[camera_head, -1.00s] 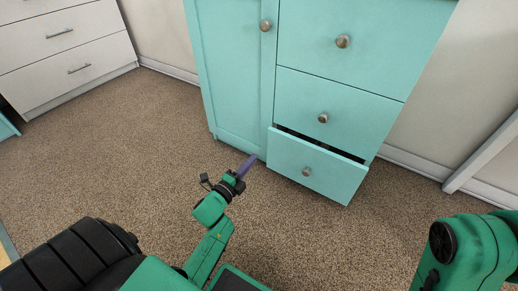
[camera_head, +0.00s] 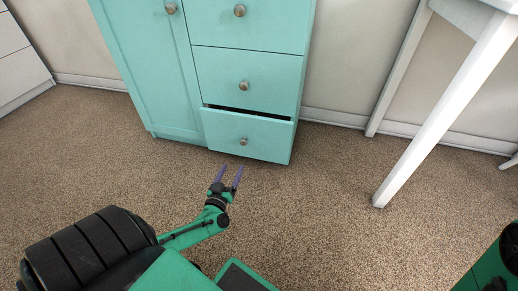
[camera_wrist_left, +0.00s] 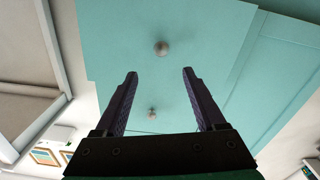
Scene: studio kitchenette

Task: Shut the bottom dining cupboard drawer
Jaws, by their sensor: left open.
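The turquoise dining cupboard's bottom drawer (camera_head: 270,143) stands partly open, with a dark gap along its top edge. Its round metal knob (camera_head: 243,141) is at the middle of its front. My left gripper (camera_head: 231,170) is open and empty, low in front of the drawer, its two purple fingers pointing at it. The fingers look apart from the front. In the left wrist view, the drawer front (camera_wrist_left: 115,45) fills the upper middle, its knob (camera_wrist_left: 161,48) beyond and between the open fingertips (camera_wrist_left: 160,74). My right gripper is out of view.
The middle drawer (camera_head: 280,80) and the cupboard door (camera_head: 145,70) look shut. A white table leg (camera_head: 440,120) stands at the right. Pale drawers (camera_head: 20,65) are at the far left. The brown carpet (camera_head: 330,215) in front is clear.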

